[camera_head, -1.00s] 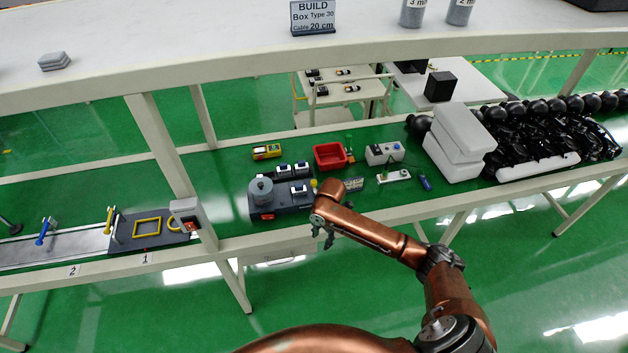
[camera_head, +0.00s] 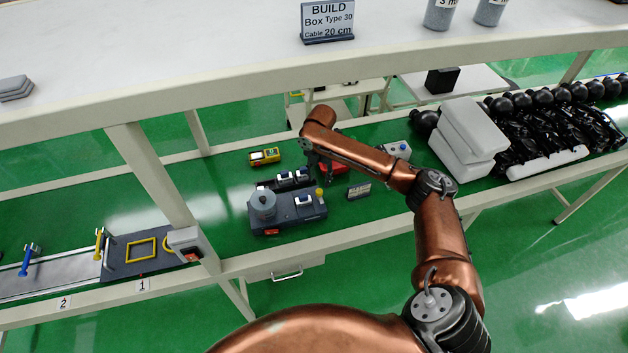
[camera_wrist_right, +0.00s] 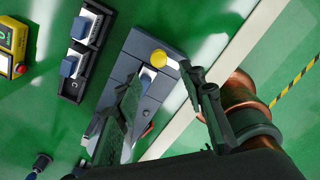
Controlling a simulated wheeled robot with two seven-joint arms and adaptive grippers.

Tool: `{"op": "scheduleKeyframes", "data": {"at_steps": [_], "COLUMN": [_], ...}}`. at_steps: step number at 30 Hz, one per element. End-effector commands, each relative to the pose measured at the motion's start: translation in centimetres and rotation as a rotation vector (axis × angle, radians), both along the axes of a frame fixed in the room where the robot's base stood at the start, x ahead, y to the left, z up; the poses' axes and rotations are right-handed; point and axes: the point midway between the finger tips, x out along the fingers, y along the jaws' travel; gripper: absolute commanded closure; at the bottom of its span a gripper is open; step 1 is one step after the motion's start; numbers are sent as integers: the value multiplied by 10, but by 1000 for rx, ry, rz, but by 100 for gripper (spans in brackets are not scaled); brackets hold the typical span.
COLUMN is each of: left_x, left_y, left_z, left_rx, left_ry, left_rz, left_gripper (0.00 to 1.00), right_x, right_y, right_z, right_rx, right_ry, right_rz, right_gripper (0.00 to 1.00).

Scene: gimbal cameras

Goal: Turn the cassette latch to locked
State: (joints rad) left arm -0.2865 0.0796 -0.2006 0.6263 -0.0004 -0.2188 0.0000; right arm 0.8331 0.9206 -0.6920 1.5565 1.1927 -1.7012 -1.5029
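A dark grey fixture (camera_head: 284,213) stands on the green bench in the head view, with a grey cylinder (camera_head: 262,203) on its left and a yellow knob (camera_head: 319,193) at its right corner. A white-and-blue cassette-like block (camera_head: 304,200) sits on it. In the right wrist view the fixture (camera_wrist_right: 122,70) lies beneath the gripper, and the yellow knob (camera_wrist_right: 158,58) shows between the finger tips. My right gripper (camera_head: 326,168) is open and hovers behind the knob, apart from it; its fingers (camera_wrist_right: 160,88) spread in the wrist view. My left gripper is not in view. The latch position cannot be told.
A holder with two white-and-blue blocks (camera_head: 293,177) stands behind the fixture. A shelf (camera_head: 200,85) spans overhead.

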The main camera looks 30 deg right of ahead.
Motion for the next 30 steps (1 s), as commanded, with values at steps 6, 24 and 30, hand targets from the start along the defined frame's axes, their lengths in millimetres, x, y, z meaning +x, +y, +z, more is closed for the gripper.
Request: {"op": "scheduleKeyframes", "data": {"at_steps": [6, 24, 30], "left_x": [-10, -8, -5], "left_y": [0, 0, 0], "left_z": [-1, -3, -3], "left_rx": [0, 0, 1], "left_ry": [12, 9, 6], "left_rz": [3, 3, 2], "left_gripper": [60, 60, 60], "right_x": [-4, -4, -4], "right_y": [-5, -7, -6], "right_z": [-19, -78, -78], "right_rx": [1, -1, 0], "right_ry": [4, 1, 0], "right_rz": [-7, -8, -7], "right_gripper": [63, 63, 66]}}
